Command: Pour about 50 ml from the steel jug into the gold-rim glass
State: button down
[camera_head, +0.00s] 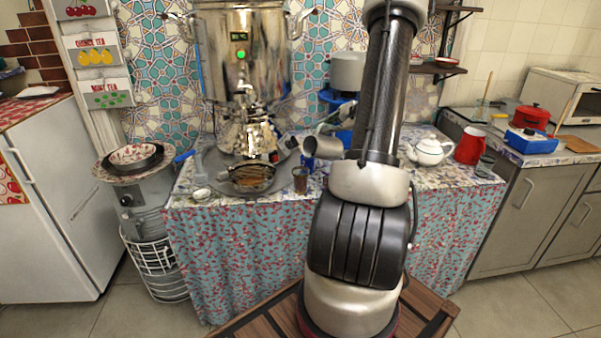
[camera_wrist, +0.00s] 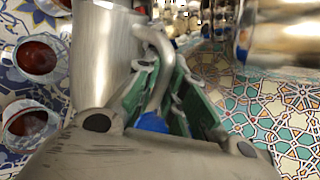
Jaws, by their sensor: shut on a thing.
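The steel jug (camera_head: 328,148) is held above the table, tilted with its mouth to the left. In the wrist view the jug (camera_wrist: 102,55) fills the upper left, and its handle sits between the green-padded fingers. My gripper (camera_wrist: 168,88) is shut on that handle; in the head view it is mostly hidden by my arm. A small glass (camera_head: 300,180) with brownish contents stands below and left of the jug's mouth. Its rim colour is too small to make out. I see no stream of liquid. The wrist view shows several glasses of dark red liquid (camera_wrist: 38,57) beside the jug.
A large steel samovar (camera_head: 240,60) stands behind left, over a round tray (camera_head: 215,168). A strainer bowl (camera_head: 250,178) sits at the tray's front. The patterned table is crowded near the glass.

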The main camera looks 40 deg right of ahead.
jog(key=shift+a, duration=0.3)
dwell(0.9)
jog(key=d, duration=0.1)
jog(key=d+r+m+y, duration=0.1)
jog(key=d, duration=0.1)
jog(key=shift+d+r+m+y, duration=0.15)
jog(key=shift+m+y, duration=0.35)
jog(key=shift+y, duration=0.1)
jog(key=shift+d+m+t+y, duration=0.35)
jog(key=shift+m+t+y, duration=0.05)
dwell(1.0)
jog(key=d+f+m+t+y, duration=0.3)
jog(key=d+f+m+y, duration=0.1)
jog(key=d+f+m, duration=0.1)
jog(key=shift+d+f+m, duration=0.2)
jog(key=shift+d+m, duration=0.3)
jog(key=shift+d, duration=0.7)
